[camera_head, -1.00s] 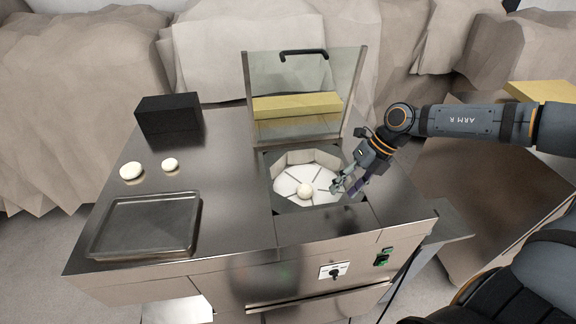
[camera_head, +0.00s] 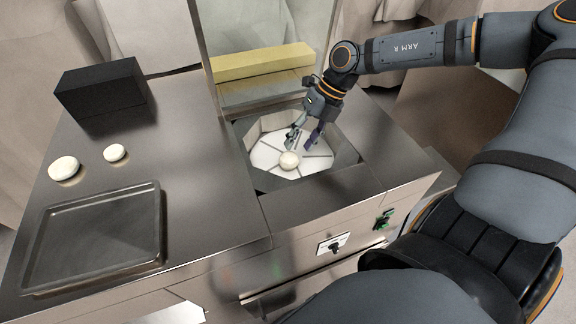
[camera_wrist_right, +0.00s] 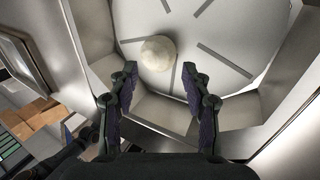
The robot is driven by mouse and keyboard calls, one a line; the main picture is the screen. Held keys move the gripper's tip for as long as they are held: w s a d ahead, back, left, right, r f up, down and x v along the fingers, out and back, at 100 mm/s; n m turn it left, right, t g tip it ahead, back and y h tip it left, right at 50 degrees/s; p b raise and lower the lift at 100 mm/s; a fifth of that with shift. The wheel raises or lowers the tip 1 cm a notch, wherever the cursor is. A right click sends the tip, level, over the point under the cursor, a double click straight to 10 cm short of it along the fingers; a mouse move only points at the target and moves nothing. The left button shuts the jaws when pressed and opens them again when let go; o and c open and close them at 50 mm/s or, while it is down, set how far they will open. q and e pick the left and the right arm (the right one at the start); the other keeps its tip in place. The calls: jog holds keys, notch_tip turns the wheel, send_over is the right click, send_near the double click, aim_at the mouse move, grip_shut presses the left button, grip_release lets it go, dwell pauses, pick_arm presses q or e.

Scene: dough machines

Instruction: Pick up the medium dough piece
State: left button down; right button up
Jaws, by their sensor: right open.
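A round pale dough piece (camera_head: 289,160) lies on the white slotted disc (camera_head: 262,156) inside the machine's recessed opening. It also shows in the right wrist view (camera_wrist_right: 158,53), beyond the fingers and left of centre. My right gripper (camera_head: 305,146) is open and empty, just above and to the right of this dough. Its fingers (camera_wrist_right: 160,92) do not touch the dough. Two more pale pieces, a larger one (camera_head: 64,168) and a smaller one (camera_head: 115,153), lie on the steel top at the left. My left gripper is not in view.
An empty metal tray (camera_head: 157,232) lies front left on the steel top. A black box (camera_head: 100,92) stands behind the loose dough. A clear raised lid stands behind the opening, with a yellow block (camera_head: 262,63) beyond it. The opening has angled walls (camera_wrist_right: 165,110) close around the gripper.

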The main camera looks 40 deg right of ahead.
aim_at(294, 155)
jog(key=shift+s, duration=0.1)
jog(key=shift+s+a, duration=0.1)
jog(key=x, duration=0.4)
jog(key=shift+s+f, duration=0.1)
jog(key=shift+f, duration=0.1)
jog(key=shift+a+f, duration=0.25)
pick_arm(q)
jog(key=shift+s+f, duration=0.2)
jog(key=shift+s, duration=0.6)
pick_arm(e)
jog(key=shift+c, duration=0.4)
jog(key=c, duration=0.8)
pick_arm(q)
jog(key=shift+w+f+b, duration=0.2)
jog(key=shift+b, duration=0.1)
pick_arm(e)
notch_tip(294, 155, up, 10)
jog(key=shift+r, duration=0.1)
jog(key=shift+c, duration=0.2)
